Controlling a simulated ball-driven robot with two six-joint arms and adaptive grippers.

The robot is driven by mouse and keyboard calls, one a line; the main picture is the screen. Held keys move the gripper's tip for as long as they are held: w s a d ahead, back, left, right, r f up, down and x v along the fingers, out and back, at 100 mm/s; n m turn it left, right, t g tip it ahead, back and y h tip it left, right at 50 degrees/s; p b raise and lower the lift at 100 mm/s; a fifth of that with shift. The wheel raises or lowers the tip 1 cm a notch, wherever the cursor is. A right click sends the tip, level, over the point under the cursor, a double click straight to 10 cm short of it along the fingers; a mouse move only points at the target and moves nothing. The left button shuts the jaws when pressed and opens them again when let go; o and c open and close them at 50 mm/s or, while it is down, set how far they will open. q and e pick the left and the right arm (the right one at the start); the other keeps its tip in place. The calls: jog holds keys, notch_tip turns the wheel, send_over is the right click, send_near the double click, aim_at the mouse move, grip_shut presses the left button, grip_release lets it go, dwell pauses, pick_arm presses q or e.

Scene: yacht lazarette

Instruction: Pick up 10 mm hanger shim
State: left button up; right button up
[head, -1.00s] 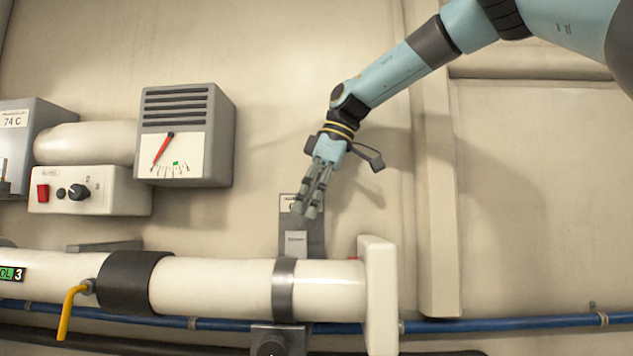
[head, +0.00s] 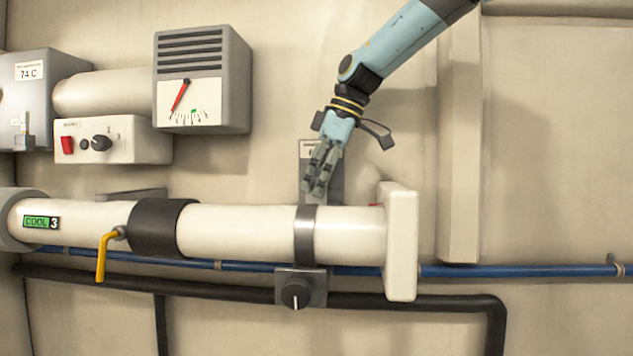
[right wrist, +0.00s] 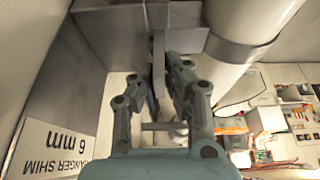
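My right gripper (head: 317,190) points down in front of the wall bracket (head: 337,183), just above the white pipe. In the right wrist view its two fingers (right wrist: 163,78) stand close on both sides of a thin grey upright plate (right wrist: 159,45). I cannot tell whether they touch it. The plate may be a shim; no marking shows on it. A placard (right wrist: 50,140) beside the gripper reads "HANGER SHIM 6 mm", upside down. No 10 mm marking is legible. The fingers cover the spot in front of the bracket in the head view. My left gripper is not in view.
The white pipe (head: 245,232) with its metal strap (head: 305,236) and end flange (head: 402,240) runs below the gripper. A yellow lever (head: 102,258) hangs at left. A gauge box (head: 203,80) is on the wall.

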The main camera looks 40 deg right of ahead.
jog(key=shift+r, duration=0.1)
grip_shut()
jog(key=shift+r, duration=4.7)
